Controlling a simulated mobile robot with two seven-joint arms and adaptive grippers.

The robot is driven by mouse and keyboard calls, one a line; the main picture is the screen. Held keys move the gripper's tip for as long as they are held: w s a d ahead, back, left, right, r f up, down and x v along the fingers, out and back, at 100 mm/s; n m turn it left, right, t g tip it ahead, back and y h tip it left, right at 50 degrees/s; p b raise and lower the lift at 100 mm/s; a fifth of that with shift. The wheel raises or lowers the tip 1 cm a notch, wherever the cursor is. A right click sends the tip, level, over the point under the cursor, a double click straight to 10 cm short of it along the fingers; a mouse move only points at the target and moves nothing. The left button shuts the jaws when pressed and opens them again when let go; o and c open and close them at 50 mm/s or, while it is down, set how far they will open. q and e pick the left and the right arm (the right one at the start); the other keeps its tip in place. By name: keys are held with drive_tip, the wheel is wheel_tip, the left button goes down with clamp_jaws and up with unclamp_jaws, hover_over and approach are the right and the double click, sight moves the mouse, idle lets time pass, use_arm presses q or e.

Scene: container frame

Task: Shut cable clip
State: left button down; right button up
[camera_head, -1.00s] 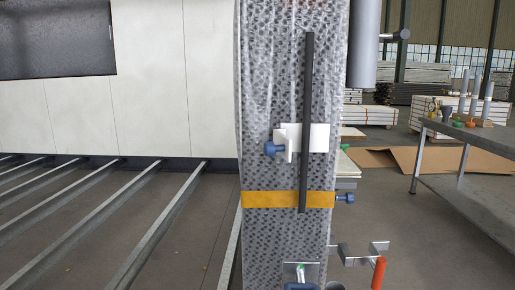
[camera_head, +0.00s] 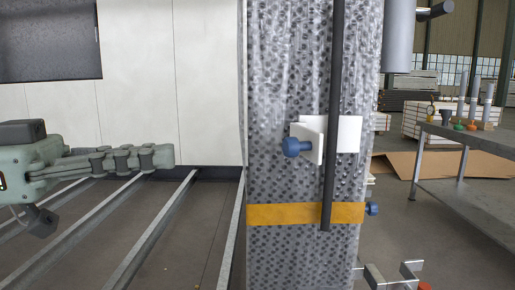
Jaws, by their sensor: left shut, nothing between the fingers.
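The cable clip (camera_head: 312,138) is a white block with a blue knob (camera_head: 292,147) on its left side, set on a white plate (camera_head: 348,133) on the patterned post. The clip's flap stands out at an angle from the plate, left of the cable. A black cable (camera_head: 333,100) runs down the post in front of the plate and ends near the orange band. My left gripper (camera_head: 165,156) reaches in from the left, its fingers shut and empty, well left of the clip and apart from it. My right gripper is not in view.
The patterned post (camera_head: 280,70) carries an orange band (camera_head: 290,214) below the clip, with another blue knob (camera_head: 372,208) at its right. Metal rails (camera_head: 150,225) cross the floor at the left. A grey pipe (camera_head: 400,40) stands right of the post. A workbench (camera_head: 470,135) stands at the far right.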

use_arm(q)
drive_tip(key=p, duration=0.3)
approach(285, 148)
drive_tip(key=x, duration=0.5)
drive_tip(key=shift+d+r, duration=0.2)
drive_tip(key=shift+d, duration=0.05)
drive_tip(key=shift+w+d+f, duration=0.1)
drive_tip(key=shift+w+d, duration=0.1)
drive_tip(key=shift+d, duration=0.5)
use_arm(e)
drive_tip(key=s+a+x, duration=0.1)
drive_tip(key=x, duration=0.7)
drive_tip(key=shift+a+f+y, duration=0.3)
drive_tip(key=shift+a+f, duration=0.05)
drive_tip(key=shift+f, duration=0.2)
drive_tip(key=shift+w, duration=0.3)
